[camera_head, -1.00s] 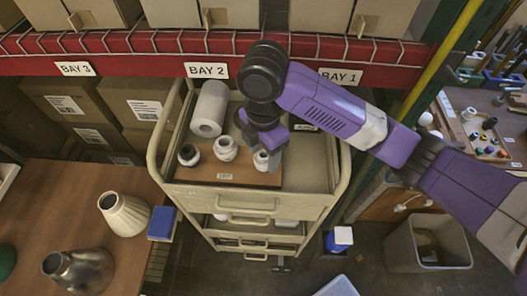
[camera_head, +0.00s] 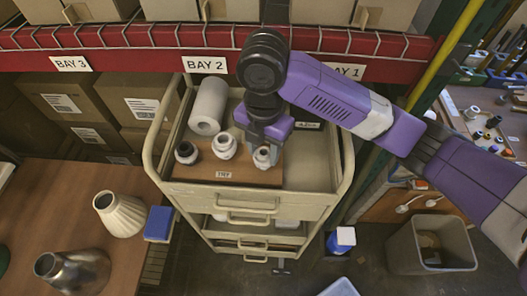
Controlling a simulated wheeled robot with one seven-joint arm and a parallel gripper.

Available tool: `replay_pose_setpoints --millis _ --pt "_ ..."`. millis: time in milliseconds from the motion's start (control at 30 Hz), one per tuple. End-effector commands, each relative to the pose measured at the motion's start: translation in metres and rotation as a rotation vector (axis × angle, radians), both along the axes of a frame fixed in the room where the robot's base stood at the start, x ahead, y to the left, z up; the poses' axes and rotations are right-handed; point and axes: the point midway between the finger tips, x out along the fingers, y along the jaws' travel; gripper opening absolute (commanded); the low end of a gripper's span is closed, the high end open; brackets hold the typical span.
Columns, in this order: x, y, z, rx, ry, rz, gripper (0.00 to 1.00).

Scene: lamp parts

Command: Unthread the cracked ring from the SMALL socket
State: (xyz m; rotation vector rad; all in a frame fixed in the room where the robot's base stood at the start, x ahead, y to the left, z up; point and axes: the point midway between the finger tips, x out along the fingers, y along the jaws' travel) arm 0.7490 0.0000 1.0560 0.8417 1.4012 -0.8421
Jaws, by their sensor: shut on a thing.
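Three sockets stand in a row on a brown board (camera_head: 205,171) on the cart top: a left one (camera_head: 186,153) with a dark opening, a middle white one (camera_head: 224,147) and a right white one (camera_head: 264,157). The right one looks narrowest, but I cannot read any size mark. My gripper (camera_head: 268,146) points down over the right socket and is shut at its top, on its ring. The fingers hide part of this ring, and any crack is too small to see.
A white paper roll (camera_head: 208,106) lies behind the sockets. The cart's raised rail (camera_head: 346,160) borders the top. A red rack beam (camera_head: 125,50) runs behind. A cream shade (camera_head: 120,214) and a metal shade (camera_head: 72,271) are on the left table. The cart's right side has free room.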

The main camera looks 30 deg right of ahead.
Motion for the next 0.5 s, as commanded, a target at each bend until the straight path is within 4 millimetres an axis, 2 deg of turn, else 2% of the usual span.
replay_pose_setpoints --millis 300,500 --pt "0.0 -0.0002 -0.0009 0.0 0.0 0.195 0.0" --pt "-0.0002 0.0 0.0005 0.0 0.001 0.222 0.0"
